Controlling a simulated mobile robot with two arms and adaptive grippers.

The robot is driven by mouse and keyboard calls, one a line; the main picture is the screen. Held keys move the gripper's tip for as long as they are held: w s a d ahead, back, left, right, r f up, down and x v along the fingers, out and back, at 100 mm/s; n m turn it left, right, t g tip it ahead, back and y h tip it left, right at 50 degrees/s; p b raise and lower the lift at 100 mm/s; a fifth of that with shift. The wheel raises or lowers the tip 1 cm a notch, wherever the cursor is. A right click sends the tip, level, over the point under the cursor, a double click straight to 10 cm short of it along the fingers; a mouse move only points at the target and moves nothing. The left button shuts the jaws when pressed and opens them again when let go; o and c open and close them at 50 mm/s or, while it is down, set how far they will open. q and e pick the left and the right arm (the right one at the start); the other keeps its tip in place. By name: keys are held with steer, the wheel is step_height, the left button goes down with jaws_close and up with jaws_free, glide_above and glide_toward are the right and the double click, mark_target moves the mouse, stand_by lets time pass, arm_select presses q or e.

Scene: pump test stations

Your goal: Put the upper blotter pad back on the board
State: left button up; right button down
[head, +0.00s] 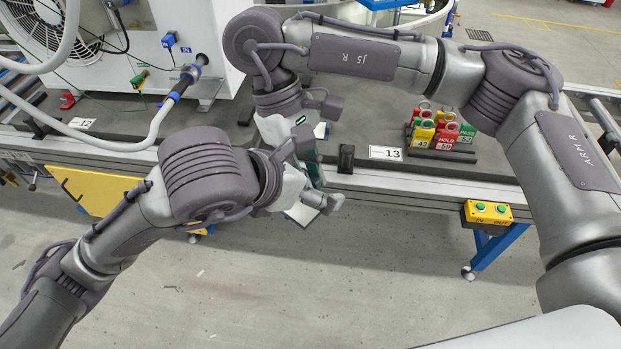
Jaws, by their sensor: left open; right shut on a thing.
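My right arm reaches across the bench from the right and bends down to its gripper (309,172), which is shut. My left gripper (328,203) is open, close against the right one near the bench's front edge. A pale flat piece (301,216), probably the blotter pad, shows below the grippers, out in front of the bench edge. It appears to be in the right gripper, but the overlapping fingers hide the contact. A dark teal strip (306,148) shows between the wrists; I cannot tell if it is the board. No board is clearly seen.
The grey bench (385,178) bears a label "13" (386,153), a small black block (346,158) and a rack of red, yellow and green tags (440,132). A yellow button box (488,212) hangs at the front right. A white pump station (165,45) stands behind.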

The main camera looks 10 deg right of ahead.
arm_select(q)
steer(key=shift+w+d+f, duration=0.15)
steer(key=shift+d+f, duration=0.1)
steer(key=shift+f, duration=0.05)
steer(key=shift+c, duration=0.2)
